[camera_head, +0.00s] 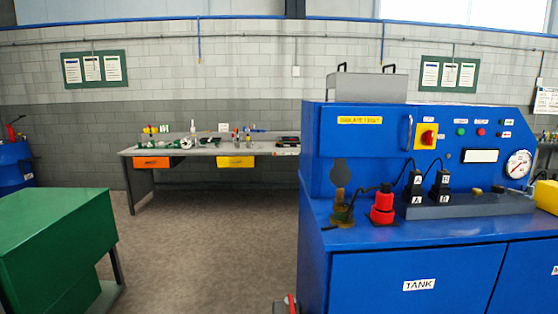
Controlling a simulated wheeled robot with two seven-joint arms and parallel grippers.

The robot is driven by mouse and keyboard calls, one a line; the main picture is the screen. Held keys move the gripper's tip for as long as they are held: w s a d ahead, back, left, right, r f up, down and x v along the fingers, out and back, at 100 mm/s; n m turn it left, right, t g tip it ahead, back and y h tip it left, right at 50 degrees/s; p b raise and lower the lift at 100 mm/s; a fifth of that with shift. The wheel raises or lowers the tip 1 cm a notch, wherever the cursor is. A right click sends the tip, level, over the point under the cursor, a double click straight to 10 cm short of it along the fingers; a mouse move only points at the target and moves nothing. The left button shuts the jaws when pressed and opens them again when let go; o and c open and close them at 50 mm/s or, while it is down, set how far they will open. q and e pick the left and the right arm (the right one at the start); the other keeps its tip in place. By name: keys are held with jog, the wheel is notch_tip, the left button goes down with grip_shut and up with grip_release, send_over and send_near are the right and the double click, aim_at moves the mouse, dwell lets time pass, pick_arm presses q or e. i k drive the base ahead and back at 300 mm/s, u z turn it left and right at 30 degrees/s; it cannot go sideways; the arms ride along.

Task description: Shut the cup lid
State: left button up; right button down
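A small brass-coloured cup (342,213) stands at the left front of the blue machine's ledge. A dark round lid (340,172) stands up above it, raised and open, with a brownish part between lid and cup. Neither of my grippers is in view, so nothing is seen touching the lid or the cup.
A red fitting (382,205) stands just right of the cup. Black plugs (415,186) with cables rise from a dark grey block (470,206) farther right. The blue machine (400,262) has a panel behind the ledge. A green cabinet (55,235) stands left; the floor between is open.

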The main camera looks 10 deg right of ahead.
aim_at(340, 176)
jog(key=u, duration=0.7)
jog(key=k, duration=0.95)
jog(key=u, duration=0.85)
jog(key=i, duration=1.9)
jog(key=z, duration=1.5)
jog(key=i, duration=0.75)
jog(key=z, duration=0.75)
